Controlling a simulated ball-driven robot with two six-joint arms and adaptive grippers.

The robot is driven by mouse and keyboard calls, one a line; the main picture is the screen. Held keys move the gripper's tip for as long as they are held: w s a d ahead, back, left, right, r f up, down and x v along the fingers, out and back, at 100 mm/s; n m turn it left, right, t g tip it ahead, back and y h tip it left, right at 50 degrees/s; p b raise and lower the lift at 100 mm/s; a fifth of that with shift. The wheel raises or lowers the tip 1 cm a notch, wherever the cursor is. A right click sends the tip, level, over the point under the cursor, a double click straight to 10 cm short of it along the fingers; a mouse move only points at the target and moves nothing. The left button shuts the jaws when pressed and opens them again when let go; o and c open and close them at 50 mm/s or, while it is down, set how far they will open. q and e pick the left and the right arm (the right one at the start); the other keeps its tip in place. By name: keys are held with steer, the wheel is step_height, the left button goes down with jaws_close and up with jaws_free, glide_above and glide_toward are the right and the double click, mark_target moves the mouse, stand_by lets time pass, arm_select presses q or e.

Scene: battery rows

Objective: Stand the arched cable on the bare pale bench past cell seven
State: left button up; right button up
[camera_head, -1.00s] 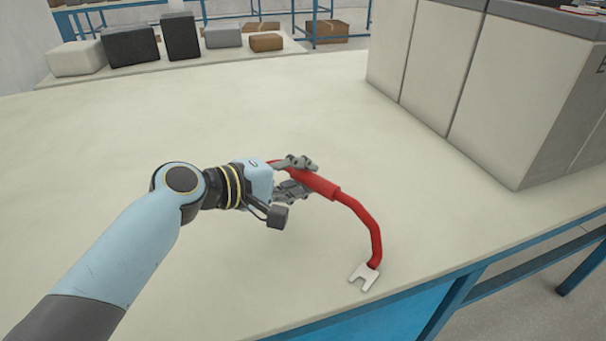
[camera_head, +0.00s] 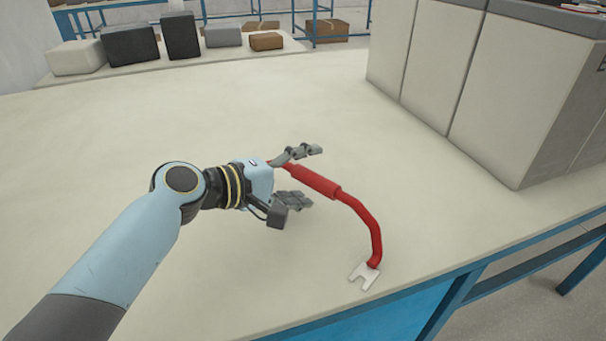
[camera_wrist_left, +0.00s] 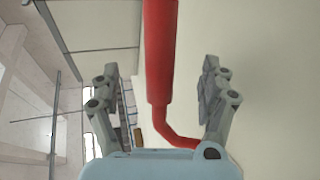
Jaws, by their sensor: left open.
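The red arched cable (camera_head: 319,183) stands on the pale bench (camera_head: 190,280), its near end in a pale forked lug (camera_head: 364,275) resting on the bench close to the front edge. Its far end is hidden behind my left gripper. My left gripper (camera_head: 313,174) is open, with one finger on each side of the cable's thick middle sleeve. In the left wrist view the cable (camera_wrist_left: 160,60) runs between the two spread fingers, with a gap on both sides. My right gripper is not in view.
Large pale battery cells (camera_head: 520,90) stand in a row at the right of the bench. Several boxes (camera_head: 130,45) sit on another bench at the back left. Bare bench lies left of and behind the cable. The front edge has a blue frame (camera_head: 440,300).

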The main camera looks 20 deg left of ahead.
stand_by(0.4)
arm_select(q)
steer(key=shift+p+v, duration=1.05)
steer(key=shift+v, duration=1.65)
steer(key=shift+p+v, duration=0.65)
steer(key=shift+v, duration=2.15)
